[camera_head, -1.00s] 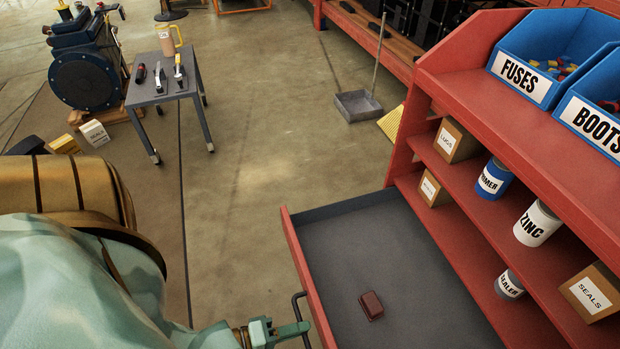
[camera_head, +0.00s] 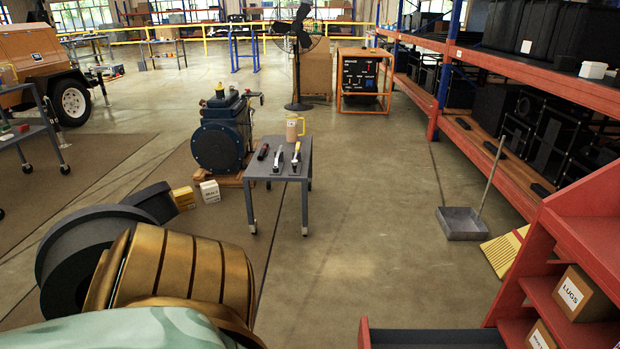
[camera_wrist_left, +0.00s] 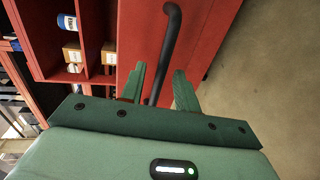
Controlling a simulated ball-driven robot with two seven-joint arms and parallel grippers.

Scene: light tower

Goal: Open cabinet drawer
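The red cabinet (camera_head: 575,235) stands at the right edge of the head view. Its drawer (camera_head: 430,338) is pulled out, and only the far part shows at the bottom of that view. In the left wrist view, the red drawer front (camera_wrist_left: 205,40) carries a dark bar handle (camera_wrist_left: 169,45). My left gripper (camera_wrist_left: 160,70) is open, with its two green fingers on either side of the handle and visible gaps to it. The left gripper is outside the head view. My right gripper is in neither view.
A small grey table (camera_head: 278,168) with tools and a mug stands mid-floor. A blue machine (camera_head: 222,140) sits behind it. Open floor (camera_head: 350,240) lies between table and cabinet.

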